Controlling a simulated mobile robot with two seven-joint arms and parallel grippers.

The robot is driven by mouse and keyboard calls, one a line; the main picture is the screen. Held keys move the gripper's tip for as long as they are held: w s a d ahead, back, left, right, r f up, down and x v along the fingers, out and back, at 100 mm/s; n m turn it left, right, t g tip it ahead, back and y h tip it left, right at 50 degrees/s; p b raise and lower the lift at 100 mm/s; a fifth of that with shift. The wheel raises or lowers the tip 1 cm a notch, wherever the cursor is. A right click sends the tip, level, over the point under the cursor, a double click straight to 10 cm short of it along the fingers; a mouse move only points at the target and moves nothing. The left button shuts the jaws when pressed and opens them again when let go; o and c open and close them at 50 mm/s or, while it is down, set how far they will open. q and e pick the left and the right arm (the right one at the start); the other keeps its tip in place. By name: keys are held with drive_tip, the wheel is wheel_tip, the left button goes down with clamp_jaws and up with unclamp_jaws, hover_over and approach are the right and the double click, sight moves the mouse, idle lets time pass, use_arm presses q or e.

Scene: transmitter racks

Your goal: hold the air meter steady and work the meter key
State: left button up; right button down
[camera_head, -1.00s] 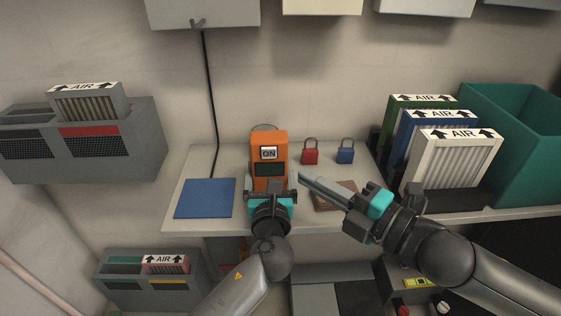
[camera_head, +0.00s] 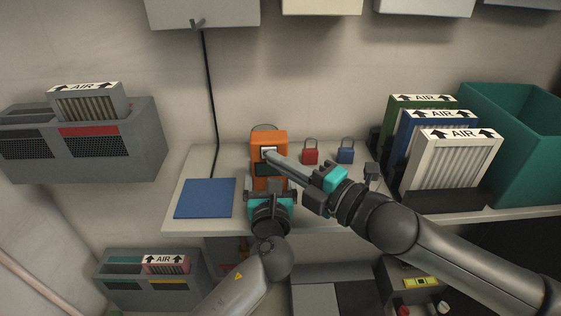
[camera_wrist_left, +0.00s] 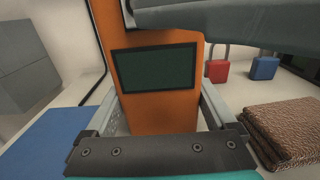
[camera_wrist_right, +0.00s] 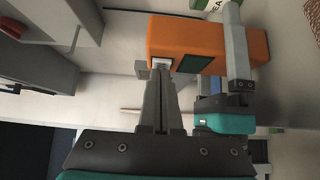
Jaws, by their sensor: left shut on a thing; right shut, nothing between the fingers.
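The orange air meter (camera_head: 262,139) stands upright on the bench in the head view, with a dark blank screen that shows clearly in the left wrist view (camera_wrist_left: 155,69). My left gripper (camera_head: 270,190) is shut on the meter's lower body, a finger on each side. My right gripper (camera_head: 272,156) is shut and empty, its fingertips at the meter key (camera_head: 267,150), a pale square button. The fingertips cover part of the key and hide its label. In the right wrist view the tips meet the key (camera_wrist_right: 162,62) or lie just short of it; I cannot tell which.
A blue mat (camera_head: 205,198) lies left of the meter. A red padlock (camera_head: 310,156) and a blue padlock (camera_head: 345,155) stand to the right. A brown folded cloth (camera_wrist_left: 285,130) lies right of the meter. AIR filters (camera_head: 452,165) and a green bin (camera_head: 515,150) stand further right.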

use_arm(q)
drive_tip(key=shift+f, duration=0.3)
use_arm(e)
drive_tip(key=shift+w+d, duration=0.1)
drive_tip(key=shift+w, duration=0.8)
use_arm(q)
drive_tip(key=shift+s, duration=0.1)
use_arm(e)
drive_tip(key=v, duration=1)
drive_tip(key=shift+s, duration=0.15)
drive_tip(key=shift+r, duration=0.1)
